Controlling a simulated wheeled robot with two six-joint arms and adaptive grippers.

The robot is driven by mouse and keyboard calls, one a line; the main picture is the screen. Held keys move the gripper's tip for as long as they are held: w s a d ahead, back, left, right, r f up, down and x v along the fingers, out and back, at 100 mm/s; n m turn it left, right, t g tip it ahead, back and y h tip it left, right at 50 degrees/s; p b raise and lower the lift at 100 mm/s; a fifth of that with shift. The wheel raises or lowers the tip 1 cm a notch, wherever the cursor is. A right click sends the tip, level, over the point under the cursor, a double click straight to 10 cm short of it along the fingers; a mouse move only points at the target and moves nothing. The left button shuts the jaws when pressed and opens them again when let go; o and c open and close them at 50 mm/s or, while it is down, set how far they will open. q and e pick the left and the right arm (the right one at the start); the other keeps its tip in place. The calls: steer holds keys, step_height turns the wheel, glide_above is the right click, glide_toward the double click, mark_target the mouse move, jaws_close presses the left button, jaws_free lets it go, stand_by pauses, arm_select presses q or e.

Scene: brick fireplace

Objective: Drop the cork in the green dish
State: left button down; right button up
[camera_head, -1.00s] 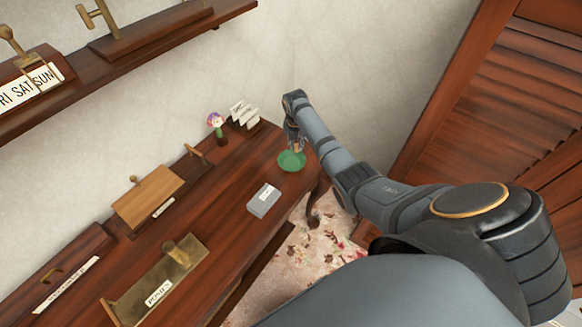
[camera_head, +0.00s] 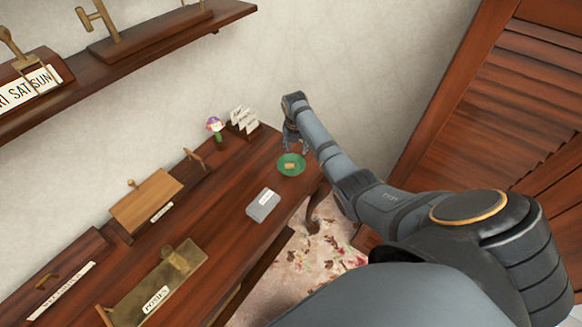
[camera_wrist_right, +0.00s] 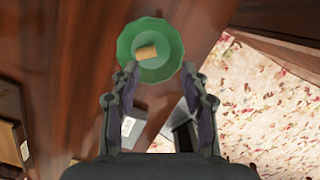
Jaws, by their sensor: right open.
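The green dish (camera_head: 291,171) stands on the wooden table near its right end. The cork (camera_head: 289,166) lies in the dish, small and tan. In the right wrist view the cork (camera_wrist_right: 146,52) rests on its side inside the scalloped green dish (camera_wrist_right: 133,67). My right gripper (camera_head: 297,149) is above the dish, on its far side in the head view. In the wrist view its two fingers (camera_wrist_right: 160,85) are spread apart with nothing between them. My left gripper is not in view.
A grey labelled box (camera_head: 263,205) is on the table near the dish. A small flower ornament (camera_head: 216,128) and a letter rack (camera_head: 243,121) stand behind, by the wall. Wooden boxes occupy the left. The table's right edge drops to a floral rug (camera_head: 318,252).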

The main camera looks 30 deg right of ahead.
step_height(320, 180, up, 10)
steer(key=s+a, duration=0.1)
steer(key=shift+s+r, duration=0.1)
stand_by(0.5)
